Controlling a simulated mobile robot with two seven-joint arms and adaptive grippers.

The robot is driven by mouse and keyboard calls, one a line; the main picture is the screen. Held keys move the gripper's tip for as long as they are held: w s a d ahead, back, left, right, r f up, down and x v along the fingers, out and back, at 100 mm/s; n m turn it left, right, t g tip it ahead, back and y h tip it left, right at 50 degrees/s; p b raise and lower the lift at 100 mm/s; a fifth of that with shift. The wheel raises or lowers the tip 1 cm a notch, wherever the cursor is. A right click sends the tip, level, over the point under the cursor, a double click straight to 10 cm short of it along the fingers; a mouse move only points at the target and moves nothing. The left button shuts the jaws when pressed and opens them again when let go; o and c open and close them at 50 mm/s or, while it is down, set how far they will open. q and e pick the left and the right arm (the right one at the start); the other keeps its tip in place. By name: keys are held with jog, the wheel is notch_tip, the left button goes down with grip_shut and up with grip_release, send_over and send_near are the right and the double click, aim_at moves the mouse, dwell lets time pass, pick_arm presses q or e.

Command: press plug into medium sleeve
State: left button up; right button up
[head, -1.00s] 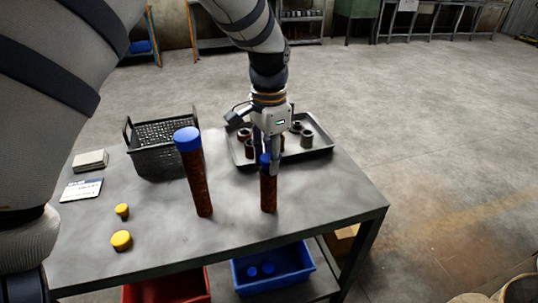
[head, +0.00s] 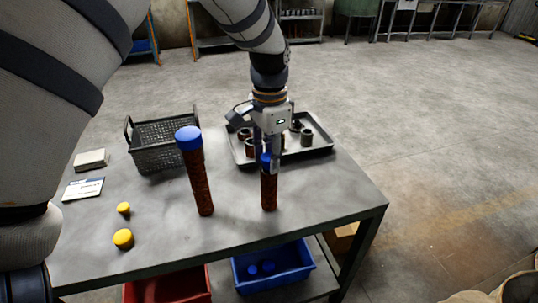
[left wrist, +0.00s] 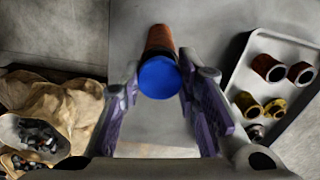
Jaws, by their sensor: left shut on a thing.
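The medium sleeve, a rusty brown tube (head: 269,191), stands upright on the table. A blue plug (head: 265,158) is at its top; the gripper partly covers it, and I cannot tell how deep it sits. My left gripper (head: 271,164) comes down from above and is shut on the blue plug. In the left wrist view the round blue plug (left wrist: 159,79) lies between the purple-padded fingers, with the brown sleeve (left wrist: 160,38) behind it. My right gripper is not in view.
A taller brown tube with a blue cap (head: 189,138) stands to the left. Behind are a black basket (head: 163,157) and a tray (head: 318,149) of short sleeves. Two yellow plugs (head: 123,238) lie at left. A blue bin (head: 274,278) and red bin (head: 170,289) sit below. The table's right front is clear.

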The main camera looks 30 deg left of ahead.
pick_arm(q)
jog(key=shift+f, duration=0.45)
dwell(0.7)
jog(key=shift+s+f, duration=0.1)
jog(key=shift+s+f, duration=0.1)
jog(key=shift+f, duration=0.25)
dwell(0.3)
jog(key=shift+s+d+f, duration=0.1)
jog(key=shift+s+f, duration=0.05)
jog(key=shift+f, duration=0.25)
jog(key=o, duration=1.1)
jog(key=shift+f, duration=0.1)
jog(key=shift+w, duration=0.3)
jog(key=shift+r, duration=0.4)
